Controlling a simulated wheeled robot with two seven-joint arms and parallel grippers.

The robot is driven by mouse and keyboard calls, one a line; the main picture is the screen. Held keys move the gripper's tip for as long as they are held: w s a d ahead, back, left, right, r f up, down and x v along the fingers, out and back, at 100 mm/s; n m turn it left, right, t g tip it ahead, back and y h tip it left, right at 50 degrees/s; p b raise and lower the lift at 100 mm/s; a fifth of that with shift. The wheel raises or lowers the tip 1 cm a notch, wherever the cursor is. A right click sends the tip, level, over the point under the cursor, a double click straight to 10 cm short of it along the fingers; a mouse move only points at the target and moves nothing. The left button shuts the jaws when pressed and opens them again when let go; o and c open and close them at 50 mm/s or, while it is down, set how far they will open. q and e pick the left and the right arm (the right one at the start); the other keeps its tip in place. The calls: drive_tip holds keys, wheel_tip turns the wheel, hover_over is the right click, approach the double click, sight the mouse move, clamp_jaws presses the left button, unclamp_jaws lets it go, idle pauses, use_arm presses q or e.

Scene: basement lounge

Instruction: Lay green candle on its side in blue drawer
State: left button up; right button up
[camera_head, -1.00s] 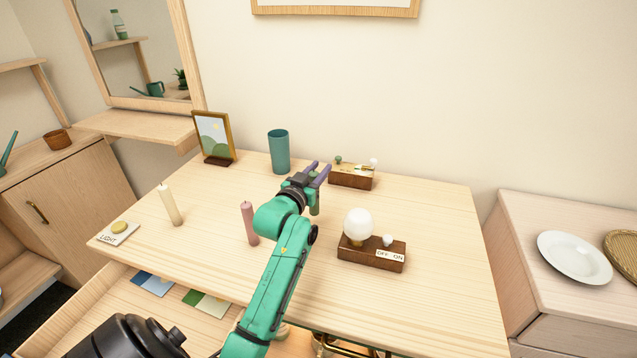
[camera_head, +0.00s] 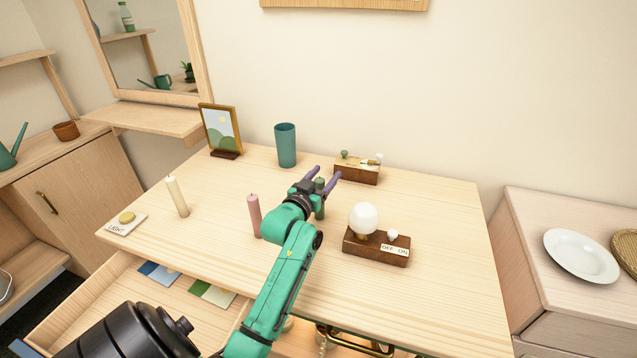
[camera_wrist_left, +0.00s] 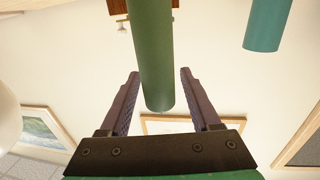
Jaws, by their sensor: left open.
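The green candle (camera_head: 319,205) stands upright on the wooden table, partly hidden by my left gripper. My left gripper (camera_head: 323,174) is open, with its purple fingers on either side of the candle's upper part. In the left wrist view the candle (camera_wrist_left: 151,55) reaches between the open fingers (camera_wrist_left: 158,75), with a visible gap on both sides. A wooden drawer (camera_head: 90,300) is pulled out below the table's left front, with blue cards (camera_head: 160,272) and green cards (camera_head: 212,293) inside. A small blue patch (camera_head: 25,348) shows at its front corner. My right gripper is not in view.
A pink candle (camera_head: 254,217) and a cream candle (camera_head: 177,197) stand to the left. A globe lamp (camera_head: 364,217) on a wooden base is close on the right. Behind are a teal cup (camera_head: 286,146), a picture frame (camera_head: 221,131) and a wooden box (camera_head: 358,172). The table's right side is clear.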

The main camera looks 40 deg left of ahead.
use_arm(q)
drive_tip(key=s+d+b, duration=0.1)
drive_tip(key=s+d, duration=0.1)
drive_tip(key=s, duration=0.9)
drive_tip(key=shift+s, duration=0.3)
drive_tip(key=shift+d, duration=0.1)
